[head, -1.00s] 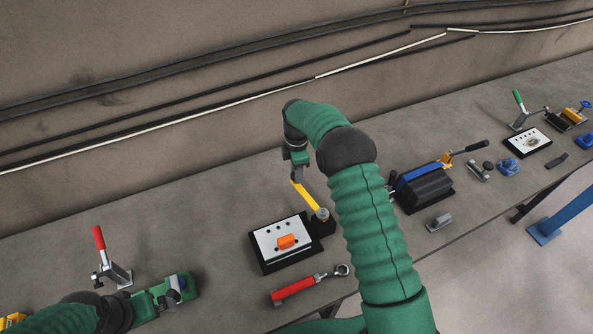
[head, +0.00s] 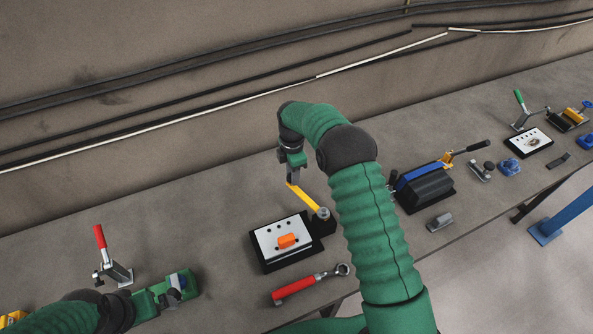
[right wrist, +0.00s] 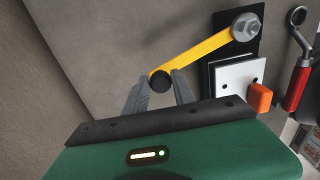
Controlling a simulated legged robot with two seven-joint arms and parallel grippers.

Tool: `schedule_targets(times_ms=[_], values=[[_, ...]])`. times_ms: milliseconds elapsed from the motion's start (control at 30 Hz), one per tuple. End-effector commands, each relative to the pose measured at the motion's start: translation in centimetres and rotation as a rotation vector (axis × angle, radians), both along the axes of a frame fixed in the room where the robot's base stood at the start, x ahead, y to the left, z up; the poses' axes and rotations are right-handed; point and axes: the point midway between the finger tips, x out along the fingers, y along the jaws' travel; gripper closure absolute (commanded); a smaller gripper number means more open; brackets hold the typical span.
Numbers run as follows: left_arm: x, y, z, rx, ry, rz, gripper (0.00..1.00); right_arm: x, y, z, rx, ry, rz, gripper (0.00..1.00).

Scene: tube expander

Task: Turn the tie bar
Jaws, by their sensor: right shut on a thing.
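The tie bar is a yellow flat bar (head: 305,198). Its near end sits under a grey bolt (head: 322,214) on a black base. In the right wrist view the bar (right wrist: 203,52) runs from the bolt (right wrist: 246,27) to a dark round knob (right wrist: 160,81) at its other end. My right gripper (right wrist: 160,92) is shut on that knob, one grey finger on each side. In the head view this gripper (head: 293,180) is at the bar's far end, with its fingertips partly hidden. My left gripper (head: 178,288) is at the lower left, away from the bar; its jaw gap is unclear.
A white plate with an orange block (head: 287,241) lies beside the bolt. A red-handled wrench (head: 298,287) lies in front of it. A red-handled clamp (head: 103,245) stands near my left gripper. A blue and black device (head: 425,185) is to the right. The wall runs behind the table.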

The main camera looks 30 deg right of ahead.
Motion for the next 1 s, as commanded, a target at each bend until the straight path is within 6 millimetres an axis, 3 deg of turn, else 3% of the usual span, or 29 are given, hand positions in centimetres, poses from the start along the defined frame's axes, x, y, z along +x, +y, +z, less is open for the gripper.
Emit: schedule_targets(times_ms=[467, 1000], values=[[0.0, 0.0, 1.1, 0.0, 0.0, 0.0, 0.0, -2.4, 5.8, 0.5, 0.0, -0.009, 0.426, 1.0], [0.0, 0.0, 4.2, 0.0, 0.0, 0.0, 0.0, -8.4, 10.4, 0.6, 0.002, -0.007, 0.933, 1.0]])
